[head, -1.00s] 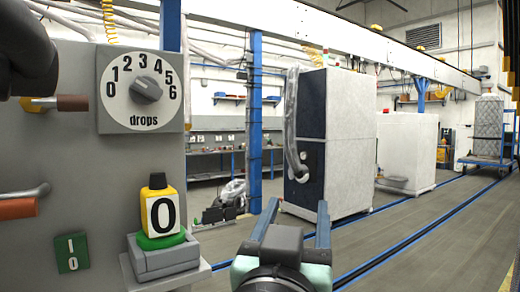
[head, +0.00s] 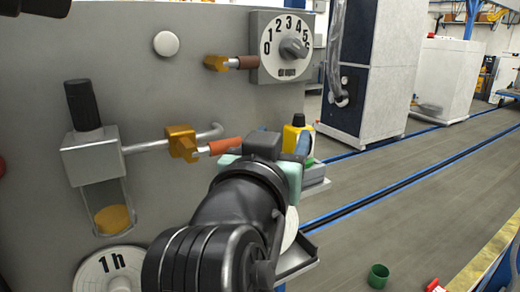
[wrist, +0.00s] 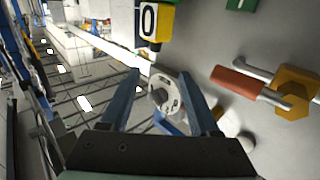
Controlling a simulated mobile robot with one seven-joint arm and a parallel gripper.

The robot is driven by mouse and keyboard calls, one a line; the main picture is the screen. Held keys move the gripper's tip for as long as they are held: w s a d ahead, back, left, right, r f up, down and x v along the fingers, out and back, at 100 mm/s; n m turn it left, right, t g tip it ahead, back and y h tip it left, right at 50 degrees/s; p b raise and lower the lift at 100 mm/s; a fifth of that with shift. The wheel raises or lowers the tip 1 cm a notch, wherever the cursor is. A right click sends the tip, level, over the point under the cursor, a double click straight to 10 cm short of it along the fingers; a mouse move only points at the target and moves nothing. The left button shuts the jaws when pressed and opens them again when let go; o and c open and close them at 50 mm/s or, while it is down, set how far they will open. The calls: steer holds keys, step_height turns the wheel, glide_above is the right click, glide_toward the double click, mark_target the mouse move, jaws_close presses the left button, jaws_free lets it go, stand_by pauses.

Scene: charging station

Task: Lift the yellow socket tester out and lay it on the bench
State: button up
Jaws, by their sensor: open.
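A yellow tester (head: 299,124) with a black top stands at the right edge of the grey panel in the head view, partly hidden behind my gripper. In the wrist view the yellow tester (wrist: 166,24) shows a white label with a black 0, beyond my fingers and near the top edge. My gripper (head: 301,142) is in front of the tester in the head view. In the wrist view my gripper (wrist: 160,80) has its two blue fingers spread, with nothing held between them. I cannot pick out the bench for certain.
The grey panel carries a drops dial (head: 287,47), red-handled valves (head: 225,145) and a 1h dial (head: 112,274). A dark tray (head: 298,262) sits low beside my arm. A green cup (head: 378,276) is at the lower right. The floor at right is largely clear.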

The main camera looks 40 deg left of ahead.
mark_target(298, 120)
steer(key=p+x, duration=0.1)
steer(key=x, duration=0.6)
steer(key=shift+w+f, duration=0.1)
steer(key=shift+w, duration=0.15)
steer(key=shift+d+f+p+x, duration=0.1)
steer(key=shift+p+x, duration=0.25)
steer(key=shift+x, duration=0.6)
steer(key=shift+d+f+p+x, duration=0.15)
steer(key=shift+p+x, duration=0.25)
steer(key=shift+x, duration=0.55)
steer(key=shift+d+f+p+x, duration=0.1)
steer(key=shift+p+x, duration=0.25)
steer(key=shift+x, duration=0.55)
steer(key=shift+w, duration=0.15)
jaws_close()
